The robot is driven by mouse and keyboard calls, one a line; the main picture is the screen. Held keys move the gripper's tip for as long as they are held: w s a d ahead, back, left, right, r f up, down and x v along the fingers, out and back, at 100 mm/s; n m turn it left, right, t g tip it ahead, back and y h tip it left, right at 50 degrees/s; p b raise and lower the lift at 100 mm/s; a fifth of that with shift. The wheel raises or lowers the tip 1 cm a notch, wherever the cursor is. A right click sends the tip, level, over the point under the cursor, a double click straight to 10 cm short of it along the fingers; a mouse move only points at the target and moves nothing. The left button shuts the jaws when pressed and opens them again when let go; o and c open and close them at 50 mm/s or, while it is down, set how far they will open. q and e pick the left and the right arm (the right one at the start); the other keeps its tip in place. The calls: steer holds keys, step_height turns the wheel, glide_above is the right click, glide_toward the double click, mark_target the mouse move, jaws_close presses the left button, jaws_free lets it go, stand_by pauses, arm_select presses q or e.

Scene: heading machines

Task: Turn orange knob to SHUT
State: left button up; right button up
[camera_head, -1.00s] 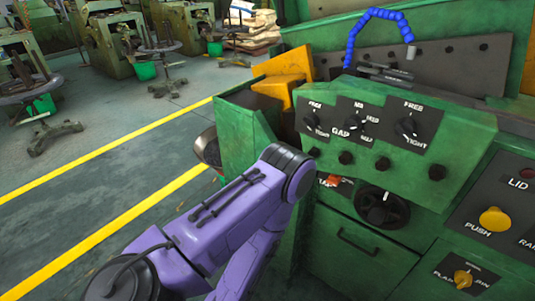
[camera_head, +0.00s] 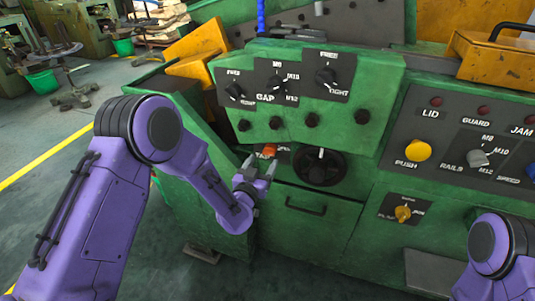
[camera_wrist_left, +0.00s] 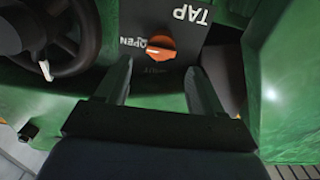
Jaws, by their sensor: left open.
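The orange knob (camera_head: 269,150) sits on the dark TAP plate on the green machine's front, left of the black handwheel. In the left wrist view the knob (camera_wrist_left: 160,48) shows its bar lying roughly crosswise, with the word OPEN at its left end. Smaller lettering below it is too faint to read. My left gripper (camera_head: 259,172) is open just in front of and below the knob. In the left wrist view its two fingers (camera_wrist_left: 158,77) stand apart below the knob, one to each side, not visibly touching it. My right gripper is out of view.
The black handwheel (camera_head: 320,167) is close to the right of the knob, with a drawer handle (camera_head: 306,207) below. Black dials (camera_head: 276,84) and small knobs sit above. A panel with a yellow PUSH button (camera_head: 418,151) is at the right.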

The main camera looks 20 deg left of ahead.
mark_target(268, 153)
arm_select(q)
steer(key=w, duration=0.6)
steer(key=shift+d+f+p, duration=0.1)
steer(key=shift+p, duration=0.25)
steer(key=shift+s, duration=0.1)
steer(key=c, duration=1)
